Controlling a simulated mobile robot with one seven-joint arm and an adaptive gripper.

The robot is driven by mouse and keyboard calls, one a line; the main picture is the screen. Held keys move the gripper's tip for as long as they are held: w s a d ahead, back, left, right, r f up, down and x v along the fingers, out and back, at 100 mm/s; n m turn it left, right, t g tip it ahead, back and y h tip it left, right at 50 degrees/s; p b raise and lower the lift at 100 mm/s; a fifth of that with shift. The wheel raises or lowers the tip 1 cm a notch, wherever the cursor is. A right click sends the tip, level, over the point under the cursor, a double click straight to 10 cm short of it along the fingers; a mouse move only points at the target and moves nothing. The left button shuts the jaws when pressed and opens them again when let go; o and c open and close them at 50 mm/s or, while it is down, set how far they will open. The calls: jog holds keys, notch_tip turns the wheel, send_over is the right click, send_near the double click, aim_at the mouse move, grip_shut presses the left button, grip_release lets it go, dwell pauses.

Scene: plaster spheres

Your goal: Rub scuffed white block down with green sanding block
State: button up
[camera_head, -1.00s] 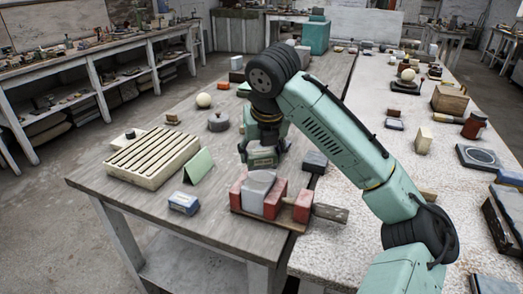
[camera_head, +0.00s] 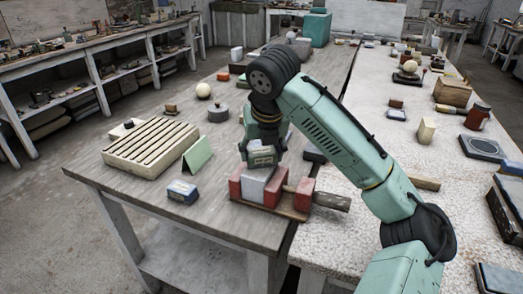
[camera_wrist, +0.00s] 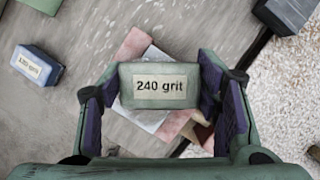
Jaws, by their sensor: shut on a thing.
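My gripper (camera_head: 262,153) is shut on the green sanding block (camera_wrist: 160,87), which has a "240 grit" label facing the wrist camera; the block also shows in the head view (camera_head: 262,158). The scuffed white block (camera_head: 252,187) stands between red jaws (camera_head: 276,187) of a holder on a wooden board (camera_head: 268,209). In the wrist view the white block (camera_wrist: 150,119) shows partly below the sanding block. The sanding block hangs over its top and hides much of it. I cannot tell whether they touch.
A blue labelled block (camera_head: 182,192), a folded green card (camera_head: 198,154) and a slotted cream rack (camera_head: 150,148) lie left on the grey table. The holder's handle (camera_head: 331,201) sticks out right. A dark block (camera_wrist: 287,13) is near the table's right edge.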

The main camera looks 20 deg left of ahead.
jog(key=shift+f, duration=0.25)
jog(key=shift+r, duration=0.1)
jog(key=shift+w+d+r, duration=0.1)
jog(key=shift+w+d, duration=0.1)
jog(key=shift+d, duration=0.15)
jog(key=shift+w+d+p, duration=0.35)
jog(key=shift+d, duration=0.25)
jog(key=shift+f, duration=0.2)
jog(key=shift+s+a+r+p, duration=0.1)
jog(key=shift+s+a+p, duration=0.1)
jog(key=shift+s+a, duration=0.3)
jog(key=shift+s+a+f+p, duration=0.1)
jog(key=shift+s+a+p, duration=0.15)
jog(key=shift+a, duration=0.5)
jog(key=shift+s+a+r+p, duration=0.15)
jog(key=shift+s+a, duration=0.25)
jog(key=shift+a, duration=0.2)
